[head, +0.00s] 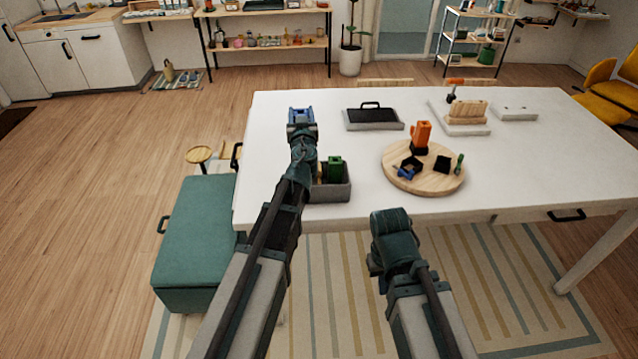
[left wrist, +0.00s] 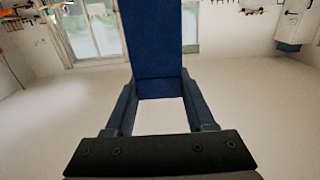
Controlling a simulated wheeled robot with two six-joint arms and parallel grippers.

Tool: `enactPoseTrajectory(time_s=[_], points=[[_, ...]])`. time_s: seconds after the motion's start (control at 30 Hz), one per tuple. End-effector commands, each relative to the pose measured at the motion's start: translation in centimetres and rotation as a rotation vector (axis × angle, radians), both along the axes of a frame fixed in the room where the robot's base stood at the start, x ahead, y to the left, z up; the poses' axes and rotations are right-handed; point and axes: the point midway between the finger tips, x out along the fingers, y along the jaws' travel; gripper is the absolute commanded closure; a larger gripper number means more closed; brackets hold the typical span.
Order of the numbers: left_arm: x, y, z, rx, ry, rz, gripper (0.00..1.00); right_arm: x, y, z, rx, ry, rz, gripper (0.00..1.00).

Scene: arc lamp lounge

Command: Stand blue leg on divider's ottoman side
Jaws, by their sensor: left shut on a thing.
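The blue leg (head: 301,115) is in my left gripper (head: 301,126), above the left part of the white table. In the left wrist view the blue leg (left wrist: 157,45) stands up between the two fingers (left wrist: 158,100). A grey bin (head: 333,195) sits at the table's near left edge, with a green piece (head: 335,168) standing in it. My left arm covers the bin's left part, and I cannot make out a divider. The teal ottoman (head: 197,232) is on the floor left of the table. My right gripper (head: 390,218) is in front of the table; its fingers are hidden.
A round wooden board (head: 425,183) on the table (head: 540,160) carries an orange piece (head: 421,135) and small black, blue and green pieces. A grey tray with a black top (head: 373,117) and a wooden block on a grey base (head: 467,114) stand farther back. The table's right part is clear.

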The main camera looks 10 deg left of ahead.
Motion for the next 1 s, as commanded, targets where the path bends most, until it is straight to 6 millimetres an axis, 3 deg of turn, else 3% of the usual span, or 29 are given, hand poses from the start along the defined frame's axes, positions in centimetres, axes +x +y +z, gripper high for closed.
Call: enactPoseTrajectory(time_s=[0.17,0.37,1.0], points=[[0.0,0.0,0.2,0.000,0.000,-0.014,1.00,0.0,0.0,0.2,0.000,0.000,0.000,1.00],[0.0,0.0,-1.5,0.000,0.000,-0.013,1.00,0.0,0.0,-1.4,0.000,0.000,0.000,1.00],[0.0,0.0,-12.8,0.000,0.000,-0.012,1.00,0.0,0.0,-12.7,0.000,0.000,-0.001,1.00]])
